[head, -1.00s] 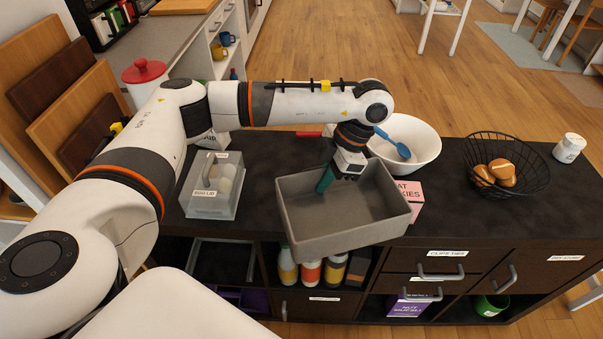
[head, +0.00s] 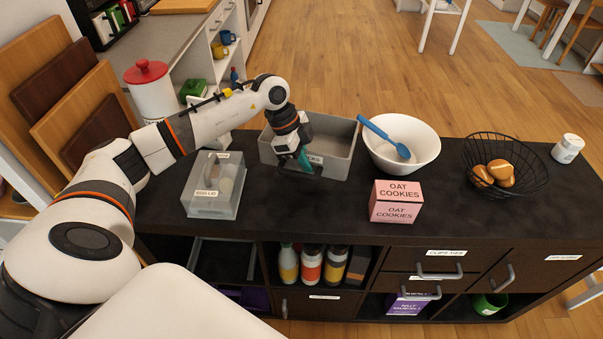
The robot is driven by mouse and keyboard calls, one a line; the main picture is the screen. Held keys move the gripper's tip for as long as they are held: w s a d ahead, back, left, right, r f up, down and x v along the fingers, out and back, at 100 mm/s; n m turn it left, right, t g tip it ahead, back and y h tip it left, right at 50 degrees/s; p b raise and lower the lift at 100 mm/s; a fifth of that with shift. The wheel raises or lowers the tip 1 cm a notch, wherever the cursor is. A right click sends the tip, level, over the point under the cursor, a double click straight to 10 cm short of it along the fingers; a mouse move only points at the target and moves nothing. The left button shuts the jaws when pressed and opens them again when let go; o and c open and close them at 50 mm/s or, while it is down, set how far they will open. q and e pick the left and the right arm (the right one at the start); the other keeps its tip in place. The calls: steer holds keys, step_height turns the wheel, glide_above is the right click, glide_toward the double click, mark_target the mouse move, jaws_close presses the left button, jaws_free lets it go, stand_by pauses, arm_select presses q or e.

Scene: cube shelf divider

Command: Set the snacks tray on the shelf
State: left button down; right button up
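A grey open tray (head: 340,163) stands upright at the back of the dark shelf unit's top (head: 300,210). Its front label is partly covered by my gripper; only the ending "CES" shows, and I see no label reading snacks. My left gripper (head: 305,168) points down at the tray's front wall, with a teal fingertip showing. I cannot tell whether its fingers are apart or touch the tray. An open upper-left compartment (head: 222,262) of the unit holds pale thin edges. My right gripper is not in view.
A clear lidded box (head: 213,187) stands left of the tray. A pink oat cookies box (head: 396,201), a white bowl (head: 402,145) with a blue spoon and a wire basket (head: 505,165) stand right. Several bottles (head: 311,264) fill a middle compartment. The front middle of the top is clear.

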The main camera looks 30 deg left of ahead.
arm_select(q)
steer(key=shift+w+a+n+t, duration=0.2)
steer(key=shift+a+n+t, duration=0.2)
steer(key=shift+n, duration=0.7)
steer(key=shift+f, duration=0.3)
step_height(320, 180, down, 10)
steer(key=shift+w+r+p, duration=0.1)
steer(key=shift+r+p, duration=0.1)
steer(key=shift+p, duration=0.2)
steer(key=c, duration=1.6)
jaws_free()
steer(key=shift+f, duration=0.1)
steer(key=v, duration=0.6)
steer(key=b+v, duration=0.1)
steer(key=v, duration=0.5)
steer(key=shift+d, duration=0.2)
